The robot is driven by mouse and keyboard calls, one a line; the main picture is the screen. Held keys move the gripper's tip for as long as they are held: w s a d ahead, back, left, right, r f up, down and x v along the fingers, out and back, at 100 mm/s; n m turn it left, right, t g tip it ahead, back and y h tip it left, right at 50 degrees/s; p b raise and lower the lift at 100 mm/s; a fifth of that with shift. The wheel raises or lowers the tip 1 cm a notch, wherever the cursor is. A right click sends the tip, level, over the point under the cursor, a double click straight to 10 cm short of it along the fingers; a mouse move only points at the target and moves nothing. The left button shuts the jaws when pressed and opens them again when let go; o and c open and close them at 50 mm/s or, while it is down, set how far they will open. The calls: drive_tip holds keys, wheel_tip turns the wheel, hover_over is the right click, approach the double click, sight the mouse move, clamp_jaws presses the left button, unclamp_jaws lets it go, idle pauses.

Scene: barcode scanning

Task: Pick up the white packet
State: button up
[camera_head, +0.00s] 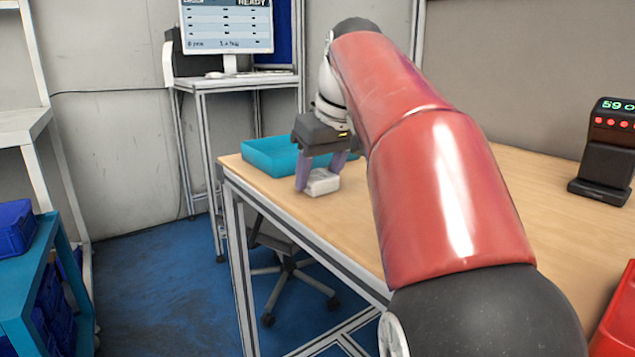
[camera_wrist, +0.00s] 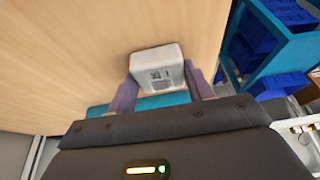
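The white packet (camera_head: 323,182) is a small, boxy pack near the left end of the wooden table, and it appears to rest on the tabletop. In the wrist view the packet (camera_wrist: 157,67) shows a dark printed code on its face. My gripper (camera_head: 322,174) points down at it, with one purple finger on either side. In the wrist view the gripper (camera_wrist: 160,78) has its fingertips right beside the packet's two sides, with little or no gap. I cannot tell whether they press on it.
A teal tray (camera_head: 272,157) stands just behind my gripper on the wooden table (camera_head: 345,222). A black device with red lights (camera_head: 605,150) stands at the right, and a red bin (camera_head: 617,315) at the lower right. The table between is mostly clear.

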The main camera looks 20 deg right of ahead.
sight(320, 175)
drive_tip(key=c, duration=0.5)
drive_tip(key=shift+c, duration=0.2)
wheel_tip(320, 175, up, 8)
drive_tip(key=p, duration=0.2)
drive_tip(key=shift+r+p, duration=0.1)
drive_tip(key=shift+p, duration=0.25)
drive_tip(key=shift+r, duration=0.95)
